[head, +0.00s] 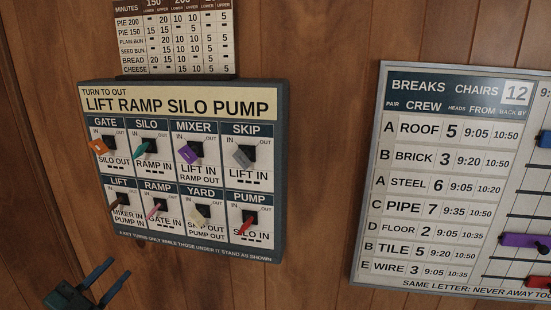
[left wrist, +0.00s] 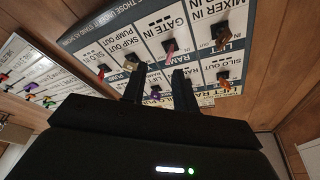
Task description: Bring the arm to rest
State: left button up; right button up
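My left gripper (head: 119,267) is at the lower left of the head view, below the key panel (head: 98,103). Its two dark fingers are apart with nothing between them. In the left wrist view the fingers (left wrist: 156,75) also stand apart and empty, pointing toward the panel, which shows upside down there. I cannot tell the exact gap to the panel, but no key is held. My right gripper is in neither view.
The panel carries several coloured keys, such as an orange one (head: 98,147) under GATE and a red one (head: 246,225) under PUMP. A minutes chart (head: 175,35) hangs above. A crew board (head: 440,88) with coloured pieces hangs right. Bare wood wall (head: 325,150) lies between.

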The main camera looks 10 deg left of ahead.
pick_arm(q)
jog(key=s+d+f+n+g+y+p, duration=0.1)
jog(key=s+d+f+n+g, duration=0.1)
jog(key=d+f, duration=0.4)
jog(key=s+d+f+n+g+y+p, duration=0.1)
jog(key=s+d+f+n+g, duration=0.2)
jog(key=s+d, duration=0.4)
jog(key=s+d+f+n+g+p, duration=0.2)
jog(key=s+d+f, duration=0.3)
jog(key=d+f, duration=0.3)
jog(key=d+n+g, duration=0.1)
jog(key=d, duration=0.2)
jog(key=shift+s+f+g+y, duration=0.25)
jog(key=shift+f+g+y, duration=0.05)
jog(key=shift+g+y, duration=0.1)
